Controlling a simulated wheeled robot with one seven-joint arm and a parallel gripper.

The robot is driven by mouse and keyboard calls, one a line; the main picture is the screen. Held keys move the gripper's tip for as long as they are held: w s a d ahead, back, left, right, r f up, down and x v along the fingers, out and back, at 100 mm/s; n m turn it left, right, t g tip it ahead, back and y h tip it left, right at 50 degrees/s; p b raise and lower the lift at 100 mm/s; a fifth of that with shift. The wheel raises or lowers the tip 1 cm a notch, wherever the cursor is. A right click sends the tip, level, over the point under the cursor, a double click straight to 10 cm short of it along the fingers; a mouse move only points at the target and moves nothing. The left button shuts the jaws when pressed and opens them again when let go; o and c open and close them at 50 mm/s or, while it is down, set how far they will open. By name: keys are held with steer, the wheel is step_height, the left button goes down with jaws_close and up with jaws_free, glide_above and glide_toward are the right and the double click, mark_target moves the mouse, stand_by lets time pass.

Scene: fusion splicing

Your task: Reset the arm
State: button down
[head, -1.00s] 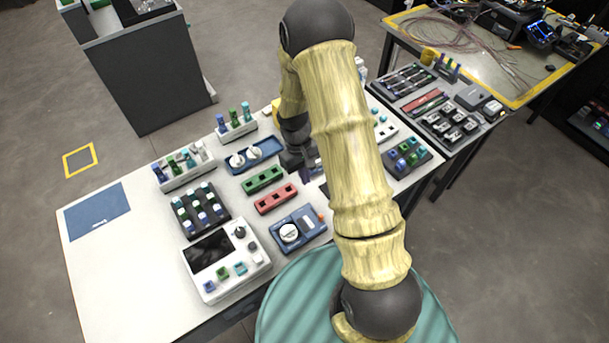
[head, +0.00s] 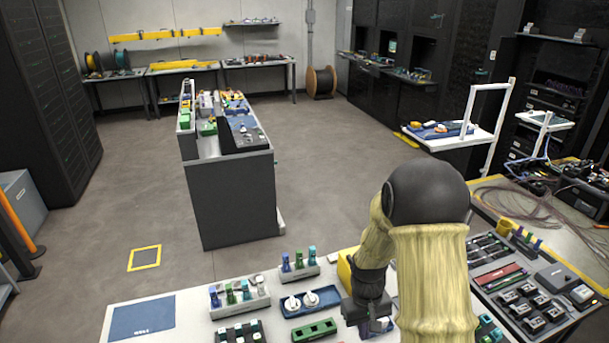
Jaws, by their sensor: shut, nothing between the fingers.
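My arm, with a tan ribbed cover and dark joints, rises at the lower right of the head view. My gripper (head: 366,322) hangs at the end of the dark wrist, over the white work table (head: 181,318). Its fingers are shut with nothing held. It is to the right of the blue tray (head: 322,306) with white round parts and the green block (head: 314,329). The upper arm hides part of the table behind it.
Racks of coloured connectors (head: 240,297) stand on the table's left half, beside a blue mat (head: 142,317). A grey cabinet (head: 233,198) stands beyond. A darker bench (head: 517,293) with trays adjoins on the right.

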steer(key=s+r+m+t, duration=0.2)
steer(key=s+r+t, duration=0.2)
steer(key=s+r, duration=0.5)
step_height(320, 180, up, 4)
steer(key=shift+s+r+m+y, duration=0.15)
steer(key=shift+s+m+y, duration=0.15)
steer(key=shift+s+m, duration=0.1)
steer(key=shift+d, duration=0.1)
